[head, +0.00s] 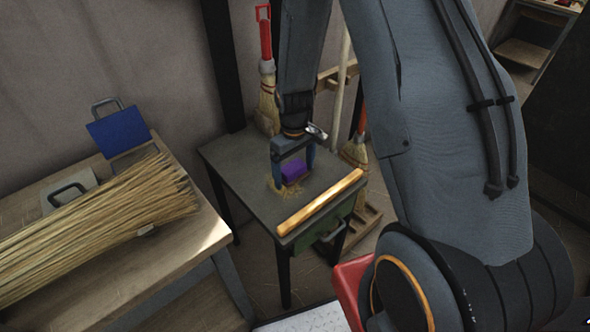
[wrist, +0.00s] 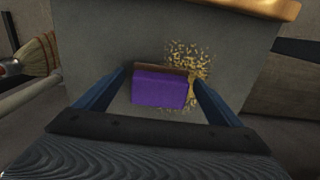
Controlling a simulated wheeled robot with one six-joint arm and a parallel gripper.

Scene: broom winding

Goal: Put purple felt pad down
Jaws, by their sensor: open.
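The purple felt pad (head: 294,171) is a small block on the dark top of the small table (head: 240,152), beside a scatter of straw bits. In the wrist view the purple pad (wrist: 160,89) has a brown strip along its far edge and appears to rest on the tabletop. My gripper (head: 292,172) is open and points down at the pad. Its blue fingers (wrist: 162,82) stand to the left and right of the pad, with a gap visible at the right finger. The pad's underside is hidden.
A wooden handle (head: 320,202) lies along the table's front right edge. Straw bits (wrist: 188,62) lie by the pad. A workbench (head: 207,238) at left holds a large straw bundle (head: 100,215) and a blue-faced tool (head: 118,131). Brooms (head: 267,95) stand behind the table.

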